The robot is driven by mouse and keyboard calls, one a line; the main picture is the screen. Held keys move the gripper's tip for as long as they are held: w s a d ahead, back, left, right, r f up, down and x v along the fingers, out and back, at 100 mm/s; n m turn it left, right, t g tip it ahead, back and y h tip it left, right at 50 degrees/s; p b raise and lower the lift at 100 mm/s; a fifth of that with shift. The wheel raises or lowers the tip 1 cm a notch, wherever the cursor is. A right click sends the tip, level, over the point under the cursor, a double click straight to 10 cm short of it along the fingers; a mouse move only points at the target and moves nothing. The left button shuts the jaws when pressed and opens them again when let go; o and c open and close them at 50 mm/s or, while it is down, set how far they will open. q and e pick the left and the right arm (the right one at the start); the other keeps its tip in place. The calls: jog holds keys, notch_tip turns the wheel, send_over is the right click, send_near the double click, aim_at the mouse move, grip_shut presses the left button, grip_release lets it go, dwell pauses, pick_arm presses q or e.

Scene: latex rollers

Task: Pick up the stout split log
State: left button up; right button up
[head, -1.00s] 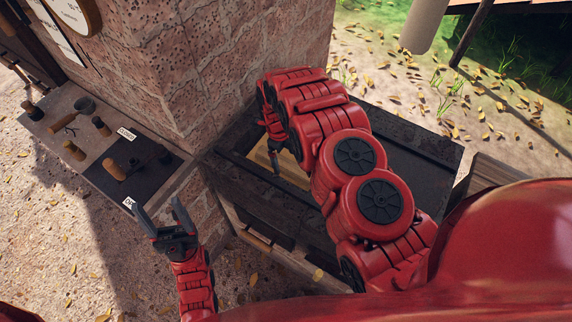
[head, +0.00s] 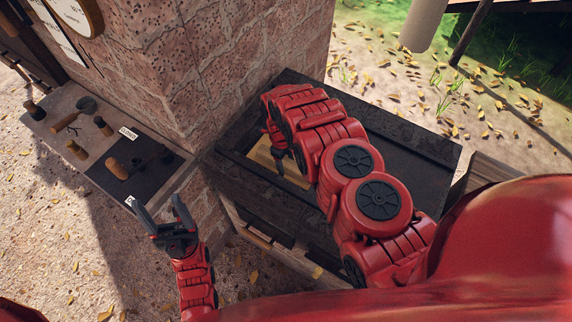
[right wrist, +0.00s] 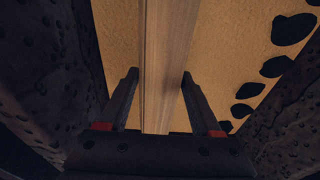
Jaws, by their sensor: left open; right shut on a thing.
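A pale, straight-grained piece of wood, which looks like the split log (right wrist: 165,60), runs up the middle of the right wrist view. My right gripper (right wrist: 158,82) is shut on it, one finger on each side. Its near end is hidden by the gripper body. In the head view, my right gripper (head: 289,158) reaches down into a dark open box (head: 250,185), and I cannot make out the log there. My left gripper (head: 160,205) is open and empty, in front of the brick pillar and away from the box.
A brick pillar (head: 215,75) stands close behind the box. A bench (head: 90,150) with several wooden-handled tools is at the left. The dark box walls (right wrist: 50,80) rise close on both sides of my right gripper. Leaf-strewn ground (head: 400,85) lies beyond.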

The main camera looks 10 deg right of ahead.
grip_shut()
jog(key=shift+r, duration=0.1)
